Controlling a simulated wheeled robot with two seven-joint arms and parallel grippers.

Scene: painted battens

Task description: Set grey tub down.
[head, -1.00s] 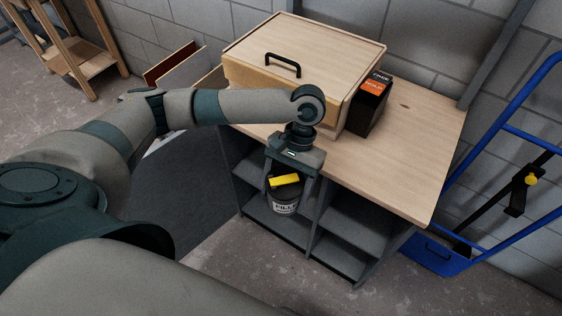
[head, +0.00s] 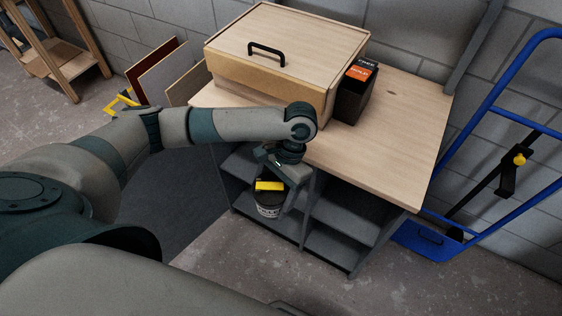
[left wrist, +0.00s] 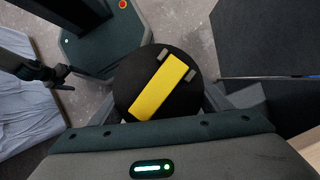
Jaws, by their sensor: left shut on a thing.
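The grey tub (head: 267,210) has a pale printed label, a black lid and a yellow block on top. My left gripper (head: 271,192) points down and is shut on it, with the fingers at its sides. The tub looks upright, in front of or at the mouth of the dark shelf unit's (head: 307,215) left opening; I cannot tell whether it touches anything below. In the left wrist view, the black lid (left wrist: 130,80) and the yellow block (left wrist: 162,88) fill the middle. My right gripper is not in view.
The workbench's wooden top (head: 400,135) carries a wooden box (head: 270,45) with a black handle and a black-and-orange carton (head: 355,92). A blue hand truck (head: 480,130) stands at right. Boards (head: 165,70) lean at left. Concrete floor (head: 390,285) in front is clear.

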